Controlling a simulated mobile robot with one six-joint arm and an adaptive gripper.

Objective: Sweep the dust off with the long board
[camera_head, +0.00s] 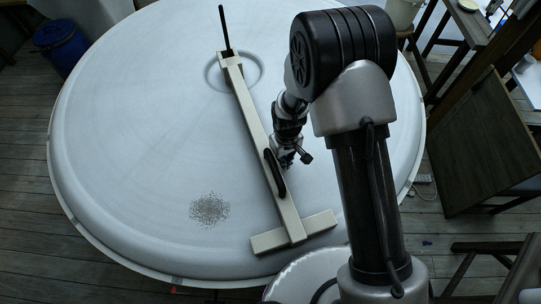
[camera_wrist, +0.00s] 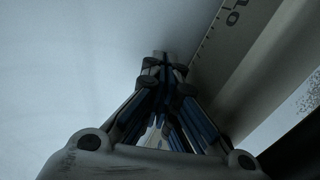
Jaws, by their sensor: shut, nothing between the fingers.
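The long board (camera_head: 252,120) lies across the big round white plaster disc (camera_head: 130,120), from the centre recess down to the front edge. It has a crosspiece at its near end, a black handle on its lower half and a thin black upright at its far end. A patch of grey dust (camera_head: 209,210) lies on the disc left of the board. My gripper (camera_head: 305,157) is at the board's right side near the handle, shut and empty. In the wrist view my shut gripper (camera_wrist: 166,62) is beside the board (camera_wrist: 235,45), which bears printed marks. Whether they touch I cannot tell.
A blue barrel (camera_head: 62,45) stands on the wooden floor at the upper left. A dark panel (camera_head: 482,140) and wooden stands are to the right, and a pale bucket (camera_head: 403,12) is at the top right. The disc's left half is clear apart from the dust.

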